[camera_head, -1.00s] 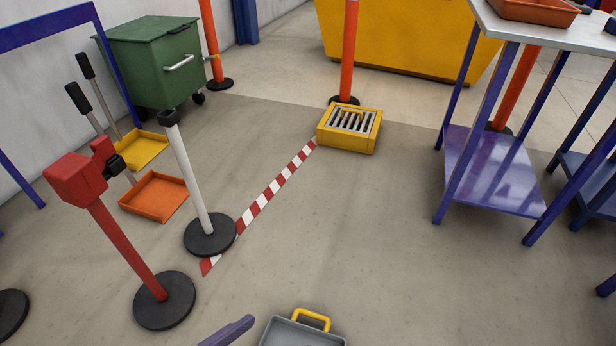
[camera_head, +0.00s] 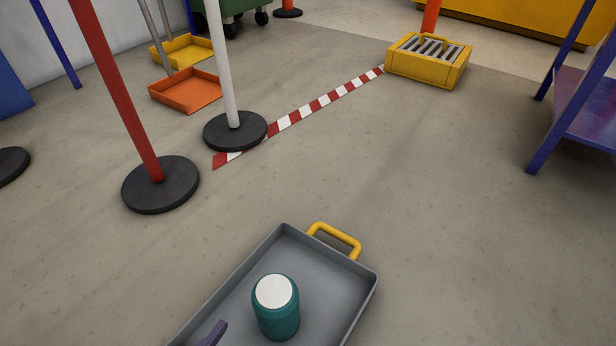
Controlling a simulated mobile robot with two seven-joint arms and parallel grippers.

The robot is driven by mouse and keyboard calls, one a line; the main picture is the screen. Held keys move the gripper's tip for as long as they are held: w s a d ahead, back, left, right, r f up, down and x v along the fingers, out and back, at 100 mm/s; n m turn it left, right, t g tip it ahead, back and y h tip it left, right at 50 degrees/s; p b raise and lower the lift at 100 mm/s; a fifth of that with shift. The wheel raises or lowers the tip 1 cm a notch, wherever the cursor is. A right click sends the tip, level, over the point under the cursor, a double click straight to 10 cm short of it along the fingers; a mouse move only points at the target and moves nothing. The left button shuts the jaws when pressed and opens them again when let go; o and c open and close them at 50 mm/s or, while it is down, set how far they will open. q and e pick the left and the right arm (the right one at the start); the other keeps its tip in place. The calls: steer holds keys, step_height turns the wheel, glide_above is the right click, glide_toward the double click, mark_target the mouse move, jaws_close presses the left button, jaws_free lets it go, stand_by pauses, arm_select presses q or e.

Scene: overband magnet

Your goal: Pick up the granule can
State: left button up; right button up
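A teal can with a white lid (camera_head: 277,308), which looks like the granule can, stands upright in a grey tray (camera_head: 368,290) with a yellow handle at its far end. The tray runs off the bottom edge. A small purple-grey piece (camera_head: 213,334) shows at the bottom edge, left of the can and apart from it. It may be a tip of my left gripper; too little shows to tell whether that is open or shut. My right gripper is not in view. No gripper is seen touching the can.
A red post (camera_head: 120,90) and a white post (camera_head: 222,70) stand on black bases at left. Orange (camera_head: 187,95) and yellow (camera_head: 183,50) pans lie behind. A red-and-white strip (camera_head: 300,115) leads to a yellow slatted box (camera_head: 428,62). A purple table (camera_head: 580,105) stands right. Floor between is clear.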

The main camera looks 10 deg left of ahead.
mark_target(275, 296)
arm_select(q)
steer(key=b+x, duration=0.5)
steer(key=x, duration=0.4)
steer(key=shift+w+a, duration=0.1)
steer(key=shift+w, duration=0.45)
steer(key=c, duration=0.4)
steer(key=shift+r, duration=0.1)
jaws_close()
